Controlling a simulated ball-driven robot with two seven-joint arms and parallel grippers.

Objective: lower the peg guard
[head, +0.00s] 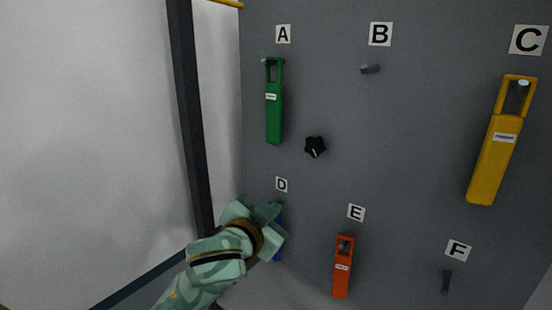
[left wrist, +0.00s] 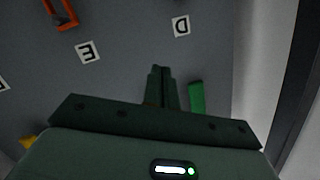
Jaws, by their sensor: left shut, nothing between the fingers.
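No part that I can clearly tell to be the peg guard shows. A grey panel (head: 400,130) carries pegs under letters A to F. A black star knob (head: 315,147) sits on it between the green and orange tools. My left gripper (head: 276,208) is at the panel's left side, just below label D (head: 281,185), and covers most of a blue tool (head: 279,247). In the left wrist view its fingers (left wrist: 161,78) are shut together and empty. I cannot tell whether they touch the panel. My right gripper is out of view.
A green tool (head: 274,115) hangs at A, a yellow one (head: 494,160) at C, an orange one (head: 341,278) at E. Pegs B (head: 370,69) and F (head: 446,282) are bare. A dark post (head: 190,110) stands left of the panel. A yellow strip (head: 228,3) shows at the top edge.

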